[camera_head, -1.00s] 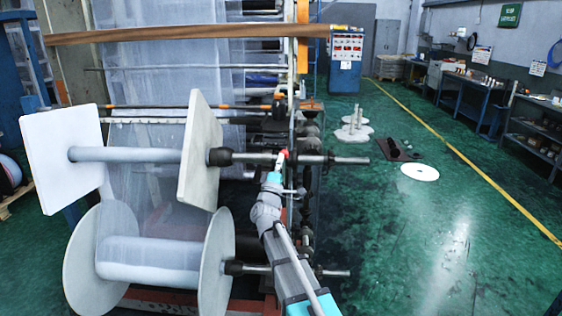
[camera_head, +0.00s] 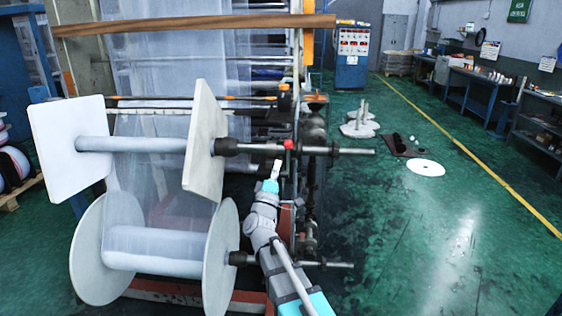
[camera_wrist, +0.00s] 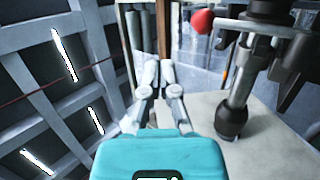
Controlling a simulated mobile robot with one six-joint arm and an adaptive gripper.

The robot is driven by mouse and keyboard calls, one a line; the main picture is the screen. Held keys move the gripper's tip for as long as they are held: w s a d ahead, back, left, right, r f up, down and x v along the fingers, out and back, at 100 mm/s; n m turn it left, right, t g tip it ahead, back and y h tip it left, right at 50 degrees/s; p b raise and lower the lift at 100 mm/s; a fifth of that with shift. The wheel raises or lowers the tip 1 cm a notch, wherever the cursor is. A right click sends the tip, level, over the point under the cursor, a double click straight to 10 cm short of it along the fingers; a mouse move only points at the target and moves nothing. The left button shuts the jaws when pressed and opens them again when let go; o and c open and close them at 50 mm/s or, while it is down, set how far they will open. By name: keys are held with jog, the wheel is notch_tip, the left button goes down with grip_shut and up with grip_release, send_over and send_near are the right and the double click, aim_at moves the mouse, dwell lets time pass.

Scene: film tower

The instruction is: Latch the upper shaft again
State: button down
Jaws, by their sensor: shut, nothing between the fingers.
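The upper shaft (camera_head: 130,145) runs level through two white square plates, and its bare right end (camera_head: 350,151) sticks out past the frame. A small red knob (camera_head: 289,145) sits at the shaft's mount. Whether the latch is closed cannot be told. My gripper (camera_head: 277,164) is just below and left of the knob, apart from it. In the wrist view its fingers (camera_wrist: 166,70) are shut and empty.
A lower roll (camera_head: 150,248) on a second shaft (camera_head: 320,264) lies between round white discs below. The near square plate (camera_head: 203,140) stands close left of my gripper. A control cabinet (camera_head: 351,55) stands behind. Green floor (camera_head: 420,240) to the right is mostly clear.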

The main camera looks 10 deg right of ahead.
jog(key=shift+s+a+f+b, duration=0.15)
jog(key=shift+s+a, duration=0.2)
jog(key=shift+s, duration=0.35)
jog(key=shift+s+a+f+b, duration=0.15)
jog(key=shift+s+a, duration=0.25)
jog(key=shift+s, duration=0.35)
jog(key=shift+s+a+f, duration=0.15)
jog(key=shift+s+a, duration=0.2)
jog(key=shift+s, duration=0.35)
jog(key=w+a+f+n+y+p, duration=0.2)
jog(key=w+a+f+n+y, duration=0.15)
jog(key=y, duration=0.75)
jog(key=s+f+m+g+y+p, duration=0.25)
jog(key=f+g+y, duration=0.25)
jog(key=f+g, duration=0.6)
jog(key=s+d+f+m+g+h, duration=0.1)
jog(key=s+d+f+m+g, duration=0.2)
jog(key=s, duration=0.3)
jog(key=s+d+f+m+g+h+p, duration=0.1)
jog(key=s+d+f+m+g, duration=0.1)
jog(key=s, duration=0.5)
jog(key=s+d+f+m+g+h+p, duration=0.1)
jog(key=s+d+f+m+g, duration=0.2)
jog(key=s+d+m+g, duration=0.2)
jog(key=shift+s+f+m+g+h, duration=0.3)
jog(key=shift+s+f+m+g, duration=0.05)
jog(key=shift+s+m+g, duration=0.4)
